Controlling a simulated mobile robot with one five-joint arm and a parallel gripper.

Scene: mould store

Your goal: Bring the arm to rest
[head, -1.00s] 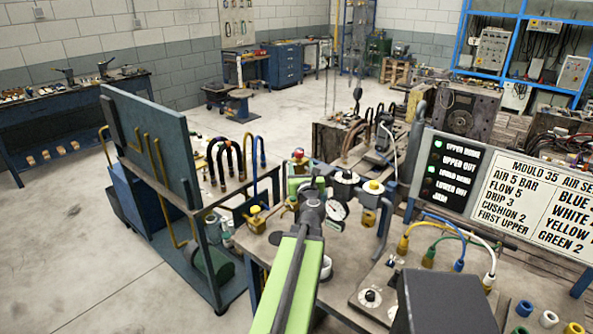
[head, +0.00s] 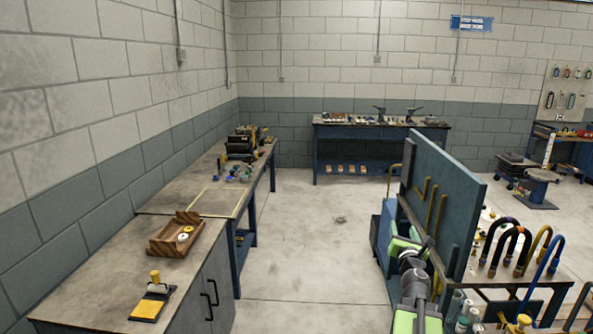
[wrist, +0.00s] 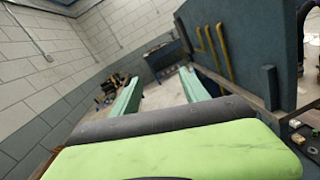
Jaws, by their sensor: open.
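My gripper (wrist: 160,82) shows in the wrist view as two green fingers set well apart, with bare floor between them and nothing held. In the head view my gripper (head: 405,244) is at the lower right, partly hidden by my own green and grey arm. It is in front of the blue upright panel (head: 446,205) of a cart. The panel also shows in the wrist view (wrist: 250,50), to the right of the fingers. I cannot tell the exact gap between my arm and the panel.
Hooked coloured hoses (head: 512,245) stand on the cart at right. A grey cabinet top (head: 110,290) at lower left holds a wooden tray (head: 163,243) and a yellow-handled tool (head: 154,292). A bench (head: 350,133) stands at the back wall.

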